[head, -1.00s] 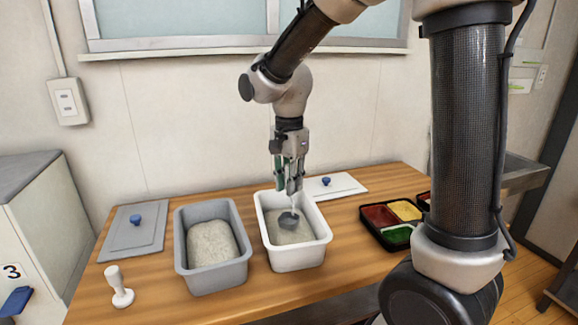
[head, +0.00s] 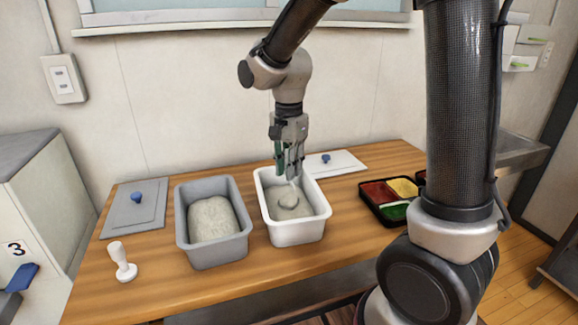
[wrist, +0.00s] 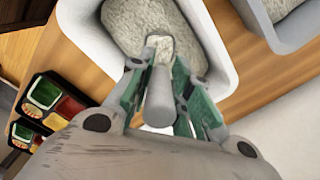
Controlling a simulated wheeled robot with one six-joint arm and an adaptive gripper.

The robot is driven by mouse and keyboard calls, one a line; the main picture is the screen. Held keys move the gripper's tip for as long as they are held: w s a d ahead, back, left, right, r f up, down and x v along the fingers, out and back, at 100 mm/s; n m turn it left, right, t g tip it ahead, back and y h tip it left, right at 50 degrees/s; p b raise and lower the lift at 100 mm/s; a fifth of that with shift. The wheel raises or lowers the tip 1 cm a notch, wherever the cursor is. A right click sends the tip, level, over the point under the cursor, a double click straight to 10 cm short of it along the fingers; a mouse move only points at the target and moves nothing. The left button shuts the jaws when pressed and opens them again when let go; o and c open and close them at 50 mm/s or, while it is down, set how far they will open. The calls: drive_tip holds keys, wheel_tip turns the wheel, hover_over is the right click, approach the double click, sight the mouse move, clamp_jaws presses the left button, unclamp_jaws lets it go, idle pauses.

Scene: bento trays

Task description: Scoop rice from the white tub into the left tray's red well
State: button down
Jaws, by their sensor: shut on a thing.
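The white tub (head: 297,233) holds a bed of pale rice (head: 302,210) and stands on the wooden counter. My gripper (head: 292,174) is above the tub's back part, shut on the handle of a scoop (wrist: 160,98). The scoop's bowl is down inside the tub at the rice, and rice covers its inside in the wrist view. I cannot tell how deep the bowl sits. The left tray (head: 382,217) is black and stands to the right of the tub. Its red well (head: 378,191) is at the back left, beside a yellow well and a green well.
A grey tub (head: 215,252) of rice stands left of the white tub. A grey lid (head: 137,215) and a white stamp-like tool (head: 122,262) lie farther left. A white lid (head: 336,165) lies behind. A second tray (head: 420,177) is mostly hidden by my arm. Bare counter separates the white tub and left tray.

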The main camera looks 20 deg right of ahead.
idle(0.4)
wheel_tip(320, 180, up, 11)
drive_tip(key=shift+f, duration=0.1)
idle(0.6)
idle(0.3)
